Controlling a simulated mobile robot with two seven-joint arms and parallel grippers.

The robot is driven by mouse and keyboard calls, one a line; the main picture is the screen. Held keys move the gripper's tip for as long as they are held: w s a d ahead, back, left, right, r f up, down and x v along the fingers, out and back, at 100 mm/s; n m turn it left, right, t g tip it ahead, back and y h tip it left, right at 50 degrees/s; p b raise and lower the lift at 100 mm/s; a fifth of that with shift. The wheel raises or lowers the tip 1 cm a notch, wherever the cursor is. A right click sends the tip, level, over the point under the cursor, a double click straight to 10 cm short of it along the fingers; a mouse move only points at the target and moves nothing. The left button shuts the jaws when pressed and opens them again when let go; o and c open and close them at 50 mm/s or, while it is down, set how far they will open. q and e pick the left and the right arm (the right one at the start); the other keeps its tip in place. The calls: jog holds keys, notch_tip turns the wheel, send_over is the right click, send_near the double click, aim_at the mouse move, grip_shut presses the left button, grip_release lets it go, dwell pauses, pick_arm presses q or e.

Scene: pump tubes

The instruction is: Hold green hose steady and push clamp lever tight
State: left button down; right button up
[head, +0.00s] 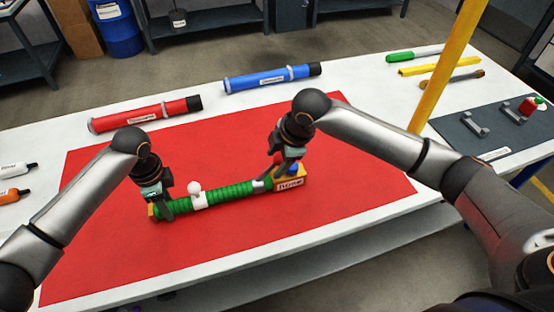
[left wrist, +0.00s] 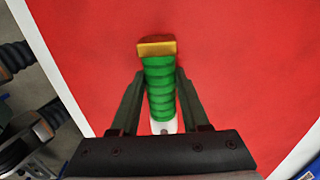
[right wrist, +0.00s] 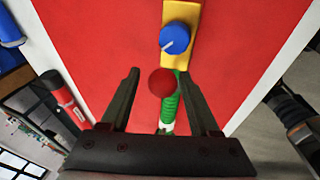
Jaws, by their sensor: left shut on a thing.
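A green ribbed hose (head: 232,191) lies on the red mat, with a yellow end piece (left wrist: 157,47) at its left end. Its right end meets a yellow block (head: 289,184) with a label and a blue knob (right wrist: 174,38). My left gripper (left wrist: 161,76) is shut on the hose near the yellow end piece. A white clamp (head: 199,201) with a white ball (head: 194,187) sits around the hose. My right gripper (right wrist: 160,76) is open over the hose's right end. A red ball (right wrist: 162,82) shows between its fingers; whether they touch it is unclear. The head view hides this ball.
A red tube (head: 146,115) and a blue tube (head: 268,79) lie behind the red mat (head: 345,165). A yellow post (head: 441,70) rises at right beside a dark tray (head: 500,125) with fittings. Bottles (head: 14,195) lie at left. The mat's front is clear.

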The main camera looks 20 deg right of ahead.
jog(key=o, duration=0.3)
jog(key=shift+d, duration=0.1)
pick_arm(q)
jog(key=shift+s, duration=0.1)
jog(key=shift+f, duration=0.1)
pick_arm(e)
jog(key=shift+v, duration=3.45)
pick_arm(q)
jog(key=shift+c, duration=1.6)
grip_release()
jog(key=shift+r, duration=0.2)
notch_tip(320, 180, up, 12)
jog(key=shift+f, duration=0.1)
